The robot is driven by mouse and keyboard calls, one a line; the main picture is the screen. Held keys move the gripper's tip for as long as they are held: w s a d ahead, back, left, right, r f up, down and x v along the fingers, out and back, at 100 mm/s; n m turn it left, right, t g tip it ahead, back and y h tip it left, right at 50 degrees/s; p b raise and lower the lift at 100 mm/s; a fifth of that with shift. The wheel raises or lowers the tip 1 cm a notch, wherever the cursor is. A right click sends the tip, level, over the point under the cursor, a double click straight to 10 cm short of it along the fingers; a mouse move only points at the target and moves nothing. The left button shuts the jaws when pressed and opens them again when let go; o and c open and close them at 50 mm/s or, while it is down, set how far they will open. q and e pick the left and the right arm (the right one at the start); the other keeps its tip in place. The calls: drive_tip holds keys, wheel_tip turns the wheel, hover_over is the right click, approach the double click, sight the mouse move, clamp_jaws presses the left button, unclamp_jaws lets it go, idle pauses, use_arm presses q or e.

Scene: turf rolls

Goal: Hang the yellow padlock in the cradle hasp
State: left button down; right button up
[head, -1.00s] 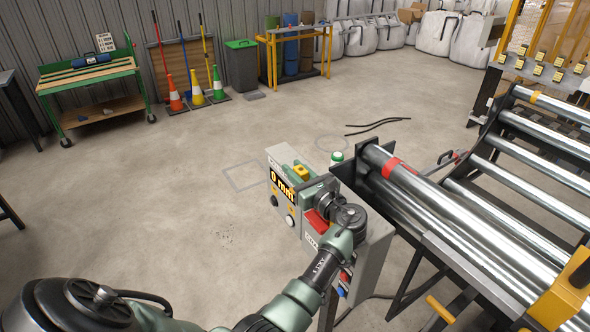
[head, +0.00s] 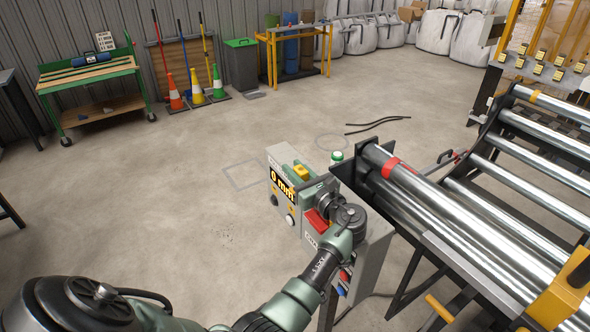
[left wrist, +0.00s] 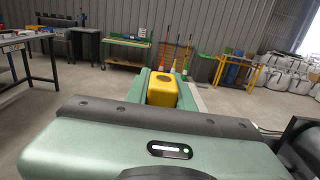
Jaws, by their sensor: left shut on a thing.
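The yellow padlock (head: 301,171) is between the green fingers of my left gripper (head: 298,172), which is shut on it. In the left wrist view the padlock (left wrist: 161,90) shows as a yellow block between the green fingers (left wrist: 160,88), pointing away from the camera. In the head view the gripper is in front of the grey control box, left of the steel rollers. I cannot clearly make out the cradle hasp. A small red-handled metal part (head: 450,157) shows by the roller frame, but I cannot tell what it is. My right gripper is not in view.
The control box (head: 283,196) with its lit display stands close by my left gripper. A roller frame (head: 440,240) fills the right side. Several yellow tags or padlocks (head: 558,76) sit on a rack at the back right. The floor on the left is clear.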

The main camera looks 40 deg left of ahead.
use_arm(q)
drive_tip(key=shift+f+b, duration=0.7)
drive_tip(key=shift+f, duration=0.55)
drive_tip(key=shift+s+f, duration=0.1)
drive_tip(key=shift+f, duration=0.1)
